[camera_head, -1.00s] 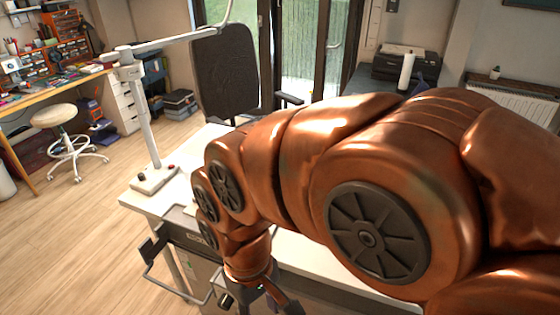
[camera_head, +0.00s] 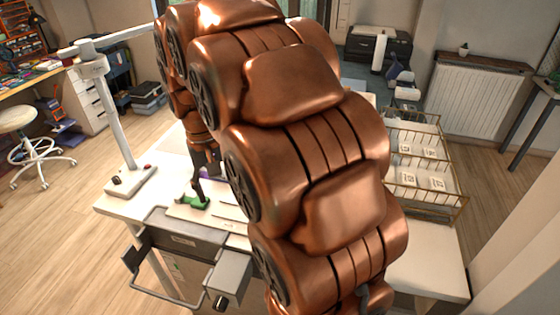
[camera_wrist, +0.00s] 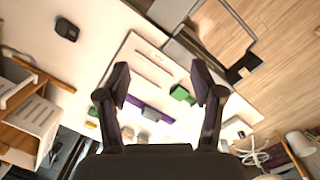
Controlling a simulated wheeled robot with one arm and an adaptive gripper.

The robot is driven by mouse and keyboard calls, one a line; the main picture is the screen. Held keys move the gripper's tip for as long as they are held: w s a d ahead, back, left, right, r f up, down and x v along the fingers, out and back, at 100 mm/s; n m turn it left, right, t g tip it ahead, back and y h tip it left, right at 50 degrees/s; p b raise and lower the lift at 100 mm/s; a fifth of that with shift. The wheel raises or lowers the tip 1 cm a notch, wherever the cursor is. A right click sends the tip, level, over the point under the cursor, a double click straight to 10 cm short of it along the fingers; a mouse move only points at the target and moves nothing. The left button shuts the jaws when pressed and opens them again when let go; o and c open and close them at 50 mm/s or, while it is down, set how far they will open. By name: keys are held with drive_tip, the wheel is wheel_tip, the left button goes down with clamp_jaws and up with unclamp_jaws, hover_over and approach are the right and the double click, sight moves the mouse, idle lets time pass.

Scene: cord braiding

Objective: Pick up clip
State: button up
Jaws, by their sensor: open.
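In the wrist view my gripper (camera_wrist: 160,78) is open and empty, its two dark fingers spread over a white board (camera_wrist: 139,65). A small green block (camera_wrist: 181,93), which may be the clip, lies on the board beside the right finger. A purple strip (camera_wrist: 150,110) lies on the board between the fingers. In the head view a green piece (camera_head: 190,202) sits on the white table below my gripper (camera_head: 199,180). I cannot tell whether the fingers touch it. My arm hides much of the table there.
A lamp post on a white base (camera_head: 131,181) stands at the table's left. A wire rack (camera_head: 425,160) with white cards stands right of my arm. A dark item (camera_wrist: 66,29) lies on the white surface.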

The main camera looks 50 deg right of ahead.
drive_tip(key=w+d+f+m, duration=0.2)
drive_tip(key=w+d, duration=0.5)
drive_tip(key=d, duration=0.2)
drive_tip(key=w+d+f+m, duration=0.2)
drive_tip(key=w+d, duration=0.5)
drive_tip(key=d, duration=0.2)
drive_tip(key=w+d+f+m, duration=0.1)
drive_tip(key=d+f, duration=0.3)
drive_tip(key=d, duration=0.2)
drive_tip(key=w+d+f+m, duration=0.1)
drive_tip(key=d+f, duration=0.2)
drive_tip(key=d, duration=0.4)
drive_tip(key=w+d+f+m+t, duration=0.1)
drive_tip(key=d+f, duration=0.3)
drive_tip(key=d, duration=0.2)
drive_tip(key=shift+w+d+f+m, duration=0.1)
drive_tip(key=shift+d+f+m, duration=0.2)
drive_tip(key=shift+f+m, duration=0.1)
drive_tip(key=shift+f+p, duration=1.3)
drive_tip(key=shift+f, duration=2.25)
drive_tip(key=c, duration=0.4)
